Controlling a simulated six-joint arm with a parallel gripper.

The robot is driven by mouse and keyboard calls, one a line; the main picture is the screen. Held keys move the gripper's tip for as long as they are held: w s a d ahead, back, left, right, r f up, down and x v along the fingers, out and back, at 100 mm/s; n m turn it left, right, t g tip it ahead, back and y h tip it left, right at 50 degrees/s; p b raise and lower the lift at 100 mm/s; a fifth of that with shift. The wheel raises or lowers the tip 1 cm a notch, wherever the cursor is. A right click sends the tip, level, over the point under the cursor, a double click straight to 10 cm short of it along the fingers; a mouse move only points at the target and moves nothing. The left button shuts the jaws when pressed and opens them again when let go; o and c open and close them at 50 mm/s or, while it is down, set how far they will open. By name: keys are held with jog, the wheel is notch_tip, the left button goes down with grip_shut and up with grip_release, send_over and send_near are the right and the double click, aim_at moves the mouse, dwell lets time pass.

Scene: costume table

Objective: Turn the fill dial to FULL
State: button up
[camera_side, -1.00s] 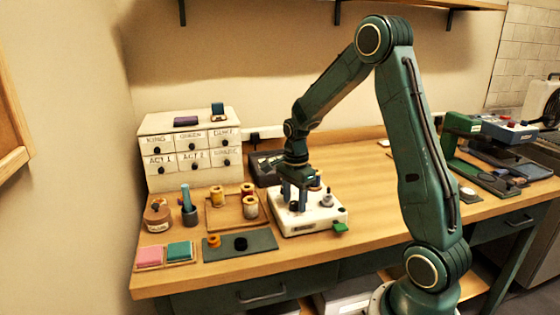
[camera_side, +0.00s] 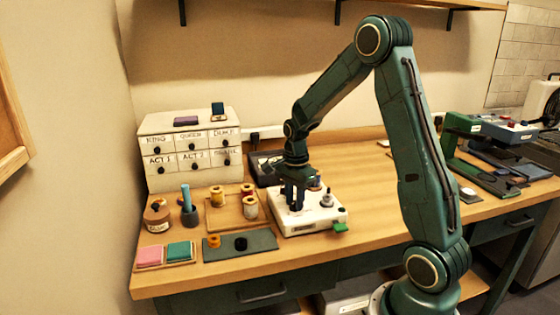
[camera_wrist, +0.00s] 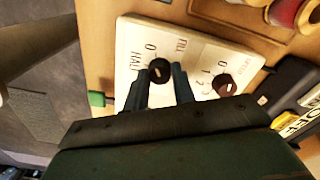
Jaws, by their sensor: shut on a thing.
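The white box (camera_side: 325,217) with dials stands on the bench in the side view. In the wrist view its panel (camera_wrist: 197,60) carries the words FILL, HALF and SPEED. The black fill dial (camera_wrist: 159,70) sits between the fingertips of my gripper (camera_wrist: 161,74), one finger on each side. My gripper is shut on this dial. The dial has a small pale mark; its exact pointing is hard to read, and I see no FULL label. In the side view my gripper (camera_side: 295,207) points down onto the box and hides the dial.
A green tab (camera_side: 341,226) sticks out at the box's front. Thread spools (camera_side: 249,208) on a wooden tray and a green mat (camera_side: 240,247) lie left.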

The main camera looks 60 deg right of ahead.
jog(key=n, duration=1.3)
jog(key=shift+r+n, duration=0.1)
jog(key=shift+n, duration=0.2)
jog(key=n, duration=0.9)
jog(key=shift+n, duration=0.4)
jog(key=o, duration=1)
